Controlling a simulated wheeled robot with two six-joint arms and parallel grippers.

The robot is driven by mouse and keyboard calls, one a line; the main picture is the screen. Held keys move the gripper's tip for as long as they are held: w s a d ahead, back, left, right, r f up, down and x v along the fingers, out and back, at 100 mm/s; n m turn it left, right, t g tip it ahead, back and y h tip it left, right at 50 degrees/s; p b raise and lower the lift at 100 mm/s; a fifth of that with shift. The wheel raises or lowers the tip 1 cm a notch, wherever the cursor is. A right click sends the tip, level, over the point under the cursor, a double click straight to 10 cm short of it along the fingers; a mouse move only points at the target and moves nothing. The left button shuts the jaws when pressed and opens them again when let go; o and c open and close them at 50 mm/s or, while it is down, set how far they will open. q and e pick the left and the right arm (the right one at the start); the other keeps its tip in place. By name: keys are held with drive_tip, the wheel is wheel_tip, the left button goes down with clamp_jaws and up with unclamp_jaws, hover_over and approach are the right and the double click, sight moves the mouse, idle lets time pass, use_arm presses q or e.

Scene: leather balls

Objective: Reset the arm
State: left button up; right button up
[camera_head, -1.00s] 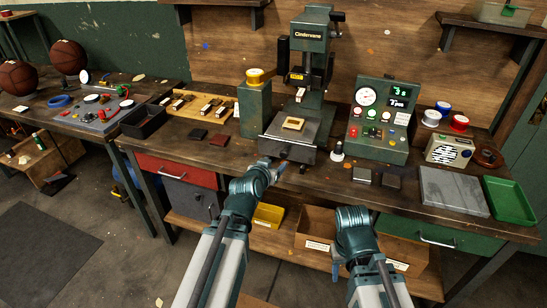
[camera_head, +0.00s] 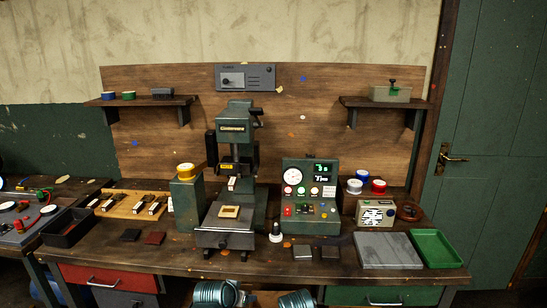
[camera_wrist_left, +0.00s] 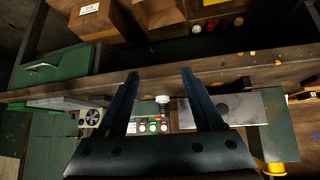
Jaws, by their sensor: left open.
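My left gripper (camera_wrist_left: 160,73) shows in the left wrist view with its two dark fingers spread apart and nothing between their tips. It is in front of the workbench edge (camera_wrist_left: 215,72), which runs across behind the fingers. In the head view only teal links of my two arms show at the bottom edge, below the bench front. The left gripper's fingers cannot be made out there. My right gripper is out of view.
On the workbench (camera_head: 190,261) stand a green press (camera_head: 232,165), a control box (camera_head: 311,195), a grey slab (camera_head: 388,250) and a green tray (camera_head: 435,248). Under the bench are a red drawer (camera_head: 75,275) and, in the wrist view, boxes (camera_wrist_left: 95,20).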

use_arm(q)
drive_tip(key=s+d+f+g+y, duration=0.1)
drive_tip(key=s+g, duration=0.1)
drive_tip(key=s, duration=0.3)
drive_tip(key=s+d+f+g+y, duration=0.1)
drive_tip(key=s+d+f+g, duration=0.1)
drive_tip(key=s, duration=0.4)
drive_tip(key=s+d+f+m+g+y, duration=0.1)
drive_tip(key=s+d+g, duration=0.1)
drive_tip(key=s+g, duration=0.2)
drive_tip(key=shift+s+f+y+p, duration=0.2)
drive_tip(key=shift+s+y+p, duration=0.15)
drive_tip(key=shift+s, duration=0.6)
idle(0.5)
